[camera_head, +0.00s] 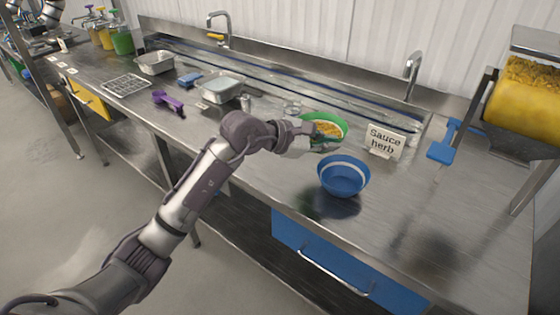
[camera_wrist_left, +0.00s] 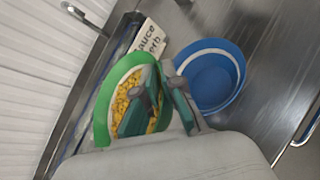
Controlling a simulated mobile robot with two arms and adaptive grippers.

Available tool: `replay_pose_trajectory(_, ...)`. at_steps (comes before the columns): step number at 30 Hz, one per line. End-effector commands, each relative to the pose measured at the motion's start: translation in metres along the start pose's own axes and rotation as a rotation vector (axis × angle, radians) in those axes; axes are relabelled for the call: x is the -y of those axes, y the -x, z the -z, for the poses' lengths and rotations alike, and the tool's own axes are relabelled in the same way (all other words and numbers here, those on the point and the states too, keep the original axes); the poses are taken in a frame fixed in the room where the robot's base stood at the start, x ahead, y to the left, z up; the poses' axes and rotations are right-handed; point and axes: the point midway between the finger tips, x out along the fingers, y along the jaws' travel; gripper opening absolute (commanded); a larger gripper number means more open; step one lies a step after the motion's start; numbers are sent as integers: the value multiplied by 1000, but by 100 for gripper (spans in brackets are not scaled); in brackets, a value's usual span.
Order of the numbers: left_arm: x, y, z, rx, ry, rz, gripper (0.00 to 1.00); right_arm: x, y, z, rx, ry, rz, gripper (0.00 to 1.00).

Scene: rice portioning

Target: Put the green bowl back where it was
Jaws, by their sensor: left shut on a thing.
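The green bowl (camera_head: 338,119) holds yellow grains and is near the middle of the steel counter, behind and to the left of the blue bowl. It also shows in the left wrist view (camera_wrist_left: 103,107), its near side partly hidden by the fingers. My left gripper (camera_head: 326,147) is shut on the green bowl's rim; in the left wrist view its fingers (camera_wrist_left: 160,99) overlap the rim and the grains. I cannot tell whether the bowl touches the counter. My right gripper is not in view.
An empty blue bowl (camera_head: 343,176) with a white band stands close in front. A "Sauce herb" sign (camera_head: 385,141) stands to the right. A dispenser with yellow contents (camera_head: 522,95) is at the far right. Metal trays (camera_head: 222,88) and a purple scoop (camera_head: 168,102) lie left. The counter's right front is clear.

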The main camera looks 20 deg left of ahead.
Motion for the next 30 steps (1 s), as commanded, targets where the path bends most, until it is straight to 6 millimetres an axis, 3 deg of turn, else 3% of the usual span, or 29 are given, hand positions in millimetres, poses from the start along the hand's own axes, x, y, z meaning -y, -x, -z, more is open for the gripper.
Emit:
replay_pose_trajectory(3,-23,-18,-12,-22,8,-32,0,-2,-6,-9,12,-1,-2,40)
replay_pose_trajectory(9,-38,-24,-12,-42,27,-53,0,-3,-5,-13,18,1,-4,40)
replay_pose_trajectory(21,-48,19,74,-42,30,-54,0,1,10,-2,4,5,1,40)
replay_pose_trajectory(30,-49,30,105,-38,27,-52,0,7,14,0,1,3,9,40)
